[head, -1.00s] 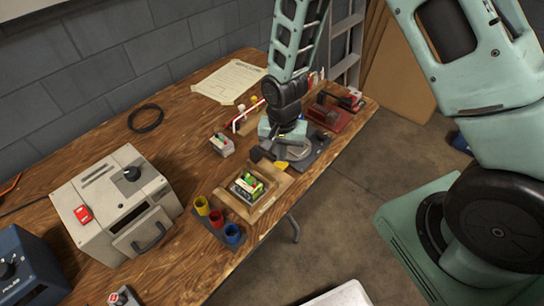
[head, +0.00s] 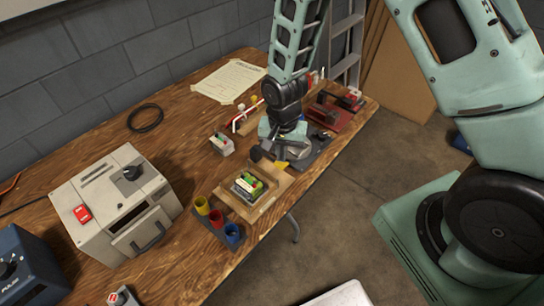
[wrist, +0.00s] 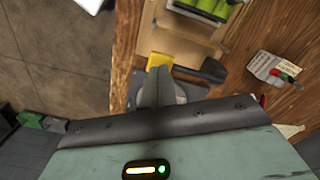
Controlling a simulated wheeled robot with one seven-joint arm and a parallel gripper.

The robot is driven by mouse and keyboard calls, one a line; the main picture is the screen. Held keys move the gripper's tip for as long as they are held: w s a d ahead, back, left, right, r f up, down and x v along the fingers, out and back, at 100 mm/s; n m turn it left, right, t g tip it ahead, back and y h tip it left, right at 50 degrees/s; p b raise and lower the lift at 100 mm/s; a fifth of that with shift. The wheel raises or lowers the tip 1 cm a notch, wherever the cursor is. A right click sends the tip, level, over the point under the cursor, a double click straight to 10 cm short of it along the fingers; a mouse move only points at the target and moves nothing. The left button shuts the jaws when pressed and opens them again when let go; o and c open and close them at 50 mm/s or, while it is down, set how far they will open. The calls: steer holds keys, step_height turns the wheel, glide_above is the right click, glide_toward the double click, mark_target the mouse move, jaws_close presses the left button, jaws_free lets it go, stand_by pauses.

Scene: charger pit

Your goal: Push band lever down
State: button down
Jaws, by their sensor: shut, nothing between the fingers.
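My gripper (head: 279,150) points down over the dark fixture at the table's right edge. Its fingers (wrist: 157,80) are shut and empty. In the wrist view, a dark lever with a black paddle end (wrist: 212,70) lies just right of the fingertips, and a yellow tab (wrist: 176,68) lies just beyond them. The black end (head: 257,153) and yellow tab (head: 282,165) also show in the head view. I cannot tell whether the fingers touch the lever. A round grey part (wrist: 183,91) is partly hidden behind the fingers.
A wooden tray (head: 266,207) with a green-and-white pack (head: 247,186) stands in front of the fixture. Yellow, red and blue cups (head: 217,217) stand beside it. A small grey block (head: 221,144) is left of my gripper; a red device (head: 330,116) is behind it.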

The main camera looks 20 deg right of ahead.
steer(key=shift+f+b, duration=0.8)
steer(key=shift+f, duration=0.55)
steer(key=shift+f+b, duration=0.55)
steer(key=shift+f, duration=0.25)
steer(key=shift+r, duration=0.1)
steer(key=shift+r+p, duration=3.1)
steer(key=shift+r, duration=0.7)
